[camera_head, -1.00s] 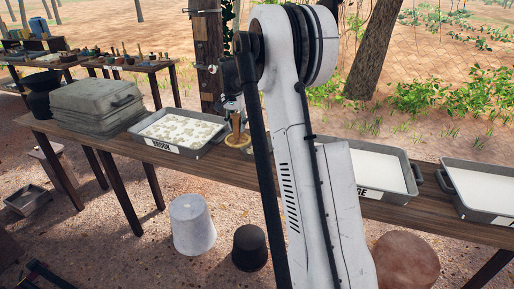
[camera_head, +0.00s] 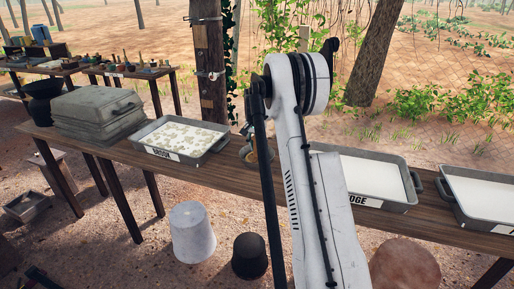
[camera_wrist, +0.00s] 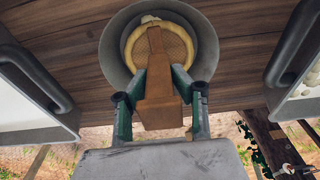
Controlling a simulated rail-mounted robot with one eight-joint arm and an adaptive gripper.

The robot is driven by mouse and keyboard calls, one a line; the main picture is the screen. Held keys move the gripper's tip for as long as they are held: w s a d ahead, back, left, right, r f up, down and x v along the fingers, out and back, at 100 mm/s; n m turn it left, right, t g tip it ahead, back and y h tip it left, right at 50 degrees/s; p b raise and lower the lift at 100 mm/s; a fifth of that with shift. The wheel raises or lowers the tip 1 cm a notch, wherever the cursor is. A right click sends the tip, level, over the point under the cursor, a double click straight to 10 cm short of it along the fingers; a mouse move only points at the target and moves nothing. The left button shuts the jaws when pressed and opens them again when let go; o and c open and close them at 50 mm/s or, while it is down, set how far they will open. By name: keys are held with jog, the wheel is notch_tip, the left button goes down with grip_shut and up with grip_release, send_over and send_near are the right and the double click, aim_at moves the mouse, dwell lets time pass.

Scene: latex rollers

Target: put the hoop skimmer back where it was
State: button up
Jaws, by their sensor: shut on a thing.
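The hoop skimmer has a brown wooden handle (camera_wrist: 158,103) and a pale yellow ring (camera_wrist: 130,47) with a tan mesh. In the wrist view the ring appears within the outline of a round grey bowl (camera_wrist: 109,50); whether it touches the bowl I cannot tell. My gripper (camera_wrist: 160,80), with green-sided fingers, is shut on the handle from both sides. In the head view my arm hides most of the gripper, skimmer and bowl; a small part shows just left of the arm (camera_head: 247,152).
The tray marked BROOK (camera_head: 150,151), with pale pieces in it, is left of the arm. White-filled trays (camera_head: 411,200) (camera_head: 448,207) stand to the right. A post (camera_head: 209,75) rises behind the table.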

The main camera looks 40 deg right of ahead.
jog(key=shift+f, duration=0.25)
jog(key=shift+f, duration=0.2)
jog(key=o, duration=1)
jog(key=shift+r, duration=0.2)
